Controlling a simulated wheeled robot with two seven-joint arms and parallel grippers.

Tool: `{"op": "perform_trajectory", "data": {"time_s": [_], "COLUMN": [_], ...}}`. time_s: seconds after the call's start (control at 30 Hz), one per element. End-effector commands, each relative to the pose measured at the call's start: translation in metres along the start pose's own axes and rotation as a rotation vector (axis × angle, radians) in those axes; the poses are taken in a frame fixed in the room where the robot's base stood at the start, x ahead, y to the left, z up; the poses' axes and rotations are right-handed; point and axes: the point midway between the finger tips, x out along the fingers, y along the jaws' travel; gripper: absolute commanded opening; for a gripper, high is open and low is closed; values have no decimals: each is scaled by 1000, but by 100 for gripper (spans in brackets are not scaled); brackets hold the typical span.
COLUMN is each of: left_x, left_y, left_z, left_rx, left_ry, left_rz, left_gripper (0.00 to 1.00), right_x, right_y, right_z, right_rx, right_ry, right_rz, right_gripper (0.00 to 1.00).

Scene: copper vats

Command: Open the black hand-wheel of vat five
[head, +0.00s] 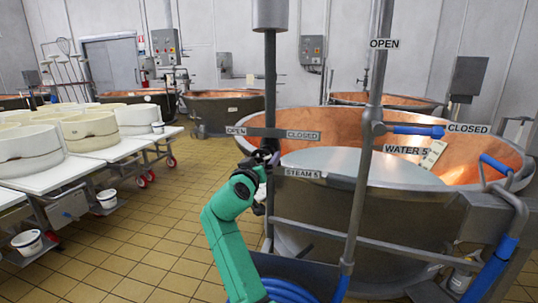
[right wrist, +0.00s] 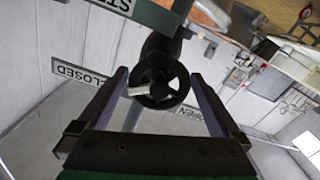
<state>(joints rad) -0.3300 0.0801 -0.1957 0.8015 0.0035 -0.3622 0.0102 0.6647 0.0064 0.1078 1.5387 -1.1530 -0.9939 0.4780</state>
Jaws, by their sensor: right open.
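Vat five (head: 430,165) is a big copper-lined vat with steel outside, right of centre in the head view. The STEAM 5 sign (head: 302,173) is by its upright pipe. The black hand-wheel (right wrist: 158,84) is at the middle of the right wrist view, a small dark ring with spokes. My right gripper (right wrist: 159,76) is open, with one finger on each side of the wheel; whether they touch it I cannot tell. In the head view my right gripper (head: 262,162) is by the pipe under the OPEN/CLOSED plate and largely hides the wheel. My left gripper is out of view.
An upright pipe (head: 362,170) with a blue-handled WATER 5 valve (head: 415,130) stands right of my gripper. White tables (head: 85,170) with cheese moulds are at left. Tiled floor (head: 150,240) lies open between. Blue hose (head: 285,291) is coiled in front.

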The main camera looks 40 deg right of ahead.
Motion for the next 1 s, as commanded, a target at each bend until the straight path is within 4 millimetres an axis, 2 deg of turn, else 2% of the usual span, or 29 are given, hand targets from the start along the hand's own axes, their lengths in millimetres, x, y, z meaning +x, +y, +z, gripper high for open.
{"op": "perform_trajectory", "data": {"time_s": [0.27, 0.4, 0.47, 0.8, 0.9, 1.0], "left_x": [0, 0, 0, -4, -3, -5], "left_y": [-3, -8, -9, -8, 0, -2], "left_z": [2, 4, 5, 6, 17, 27], "left_rx": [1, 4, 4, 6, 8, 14], "left_ry": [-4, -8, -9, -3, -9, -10], "left_rz": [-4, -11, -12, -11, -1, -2], "left_gripper": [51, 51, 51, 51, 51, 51], "right_x": [-1, -1, -1, 0, 0, 0], "right_y": [-1, -1, -1, -1, -1, 0], "right_z": [0, 0, 0, -1, -1, -2], "right_rx": [0, -1, 0, -42, -84, -142], "right_ry": [0, 0, 0, -1, -2, -2], "right_rz": [0, 0, 0, -1, -1, 0], "right_gripper": [100, 46, 27, 28, 28, 28]}}
